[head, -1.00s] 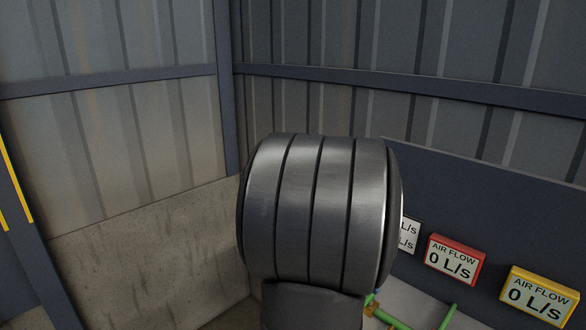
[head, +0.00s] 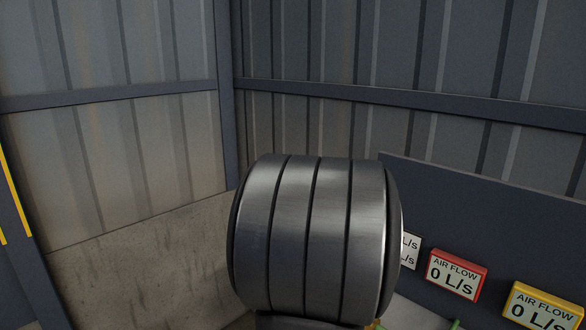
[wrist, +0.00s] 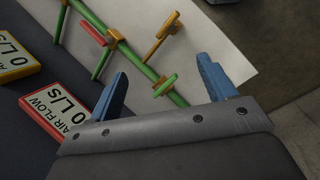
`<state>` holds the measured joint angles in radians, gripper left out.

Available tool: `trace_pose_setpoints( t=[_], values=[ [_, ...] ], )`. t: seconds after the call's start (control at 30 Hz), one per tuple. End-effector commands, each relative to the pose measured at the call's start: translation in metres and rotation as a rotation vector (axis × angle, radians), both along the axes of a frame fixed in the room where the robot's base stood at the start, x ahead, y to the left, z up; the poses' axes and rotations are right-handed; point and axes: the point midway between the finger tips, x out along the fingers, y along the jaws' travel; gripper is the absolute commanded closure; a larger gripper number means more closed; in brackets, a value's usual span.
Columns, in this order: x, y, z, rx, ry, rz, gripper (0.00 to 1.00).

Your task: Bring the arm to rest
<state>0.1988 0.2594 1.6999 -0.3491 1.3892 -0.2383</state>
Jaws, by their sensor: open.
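In the wrist view, my gripper (wrist: 163,90) shows two blue fingers spread well apart, with nothing between them. Green pipework (wrist: 139,64) with red, yellow and green handles lies beyond the fingers, over a pale panel (wrist: 225,38). In the head view, a large ribbed metal cylinder, part of my arm, fills the lower middle. My gripper is not visible in the head view. Most of the pipework is hidden there behind the cylinder and below the frame.
A red air flow display (head: 457,274) and a yellow one (head: 543,306) both read 0 L/s on the dark panel (head: 500,220) at right. A white display (head: 410,250) is partly hidden by my arm. Corrugated walls (head: 130,140) meet in a corner behind.

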Motion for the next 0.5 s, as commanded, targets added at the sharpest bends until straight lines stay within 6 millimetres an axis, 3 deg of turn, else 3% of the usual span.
trace_pose_setpoints(
  t=[0.5],
  values=[
    [-0.009,-0.010,-0.028,-0.119,-0.158,-0.335,0.24]
  ],
)
